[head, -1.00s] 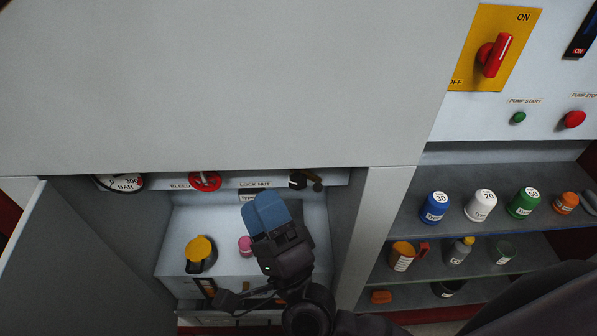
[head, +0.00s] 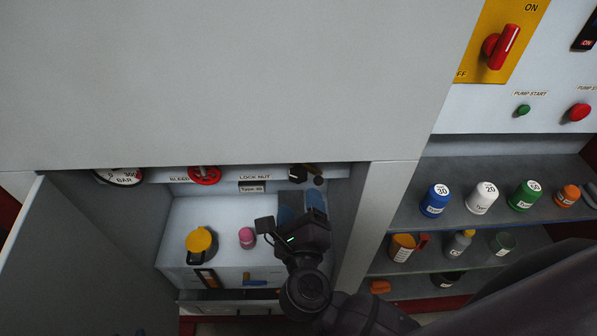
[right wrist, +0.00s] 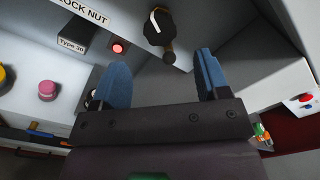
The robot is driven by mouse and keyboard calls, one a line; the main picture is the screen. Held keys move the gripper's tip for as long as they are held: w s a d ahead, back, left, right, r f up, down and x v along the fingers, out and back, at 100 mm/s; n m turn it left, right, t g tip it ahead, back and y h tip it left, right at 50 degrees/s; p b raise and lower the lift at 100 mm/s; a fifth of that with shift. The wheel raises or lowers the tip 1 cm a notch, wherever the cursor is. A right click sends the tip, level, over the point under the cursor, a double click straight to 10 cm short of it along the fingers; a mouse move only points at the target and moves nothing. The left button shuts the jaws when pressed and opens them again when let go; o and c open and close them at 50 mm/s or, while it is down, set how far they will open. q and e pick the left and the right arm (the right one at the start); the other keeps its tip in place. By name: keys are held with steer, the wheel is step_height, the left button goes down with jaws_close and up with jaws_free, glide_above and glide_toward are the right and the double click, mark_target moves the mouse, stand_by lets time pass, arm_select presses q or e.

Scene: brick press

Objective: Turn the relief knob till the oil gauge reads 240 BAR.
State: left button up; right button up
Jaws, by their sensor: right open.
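The black relief knob (head: 298,173) with a white mark sits at the right end of the panel inside the open cabinet. My left gripper is not seen.
A red bleed valve (head: 204,175) is left of the LOCK NUT label. A yellow-topped black knob (head: 200,241) and pink knob (head: 247,237) stand below. The cabinet door (head: 80,260) is open at left; shelves with caps and bottles (head: 435,200) are at right.

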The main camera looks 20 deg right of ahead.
mark_target(298, 178)
steer(key=x, duration=0.8)
steer(key=shift+w+d+f+p, duration=0.1)
steer(key=shift+w+p, duration=0.2)
steer(key=shift+p, duration=0.05)
steer(key=c, duration=0.9)
steer(key=shift+r+n+p, duration=0.2)
steer(key=shift+n+p, duration=0.1)
steer(key=shift+p, duration=0.2)
steer(key=shift+c, duration=0.2)
steer(key=shift+n+p, duration=0.4)
steer(key=shift+p, duration=0.45)
steer(key=shift+n+p, duration=0.5)
steer(key=shift+p, duration=0.05)
steer(key=shift+f, duration=0.1)
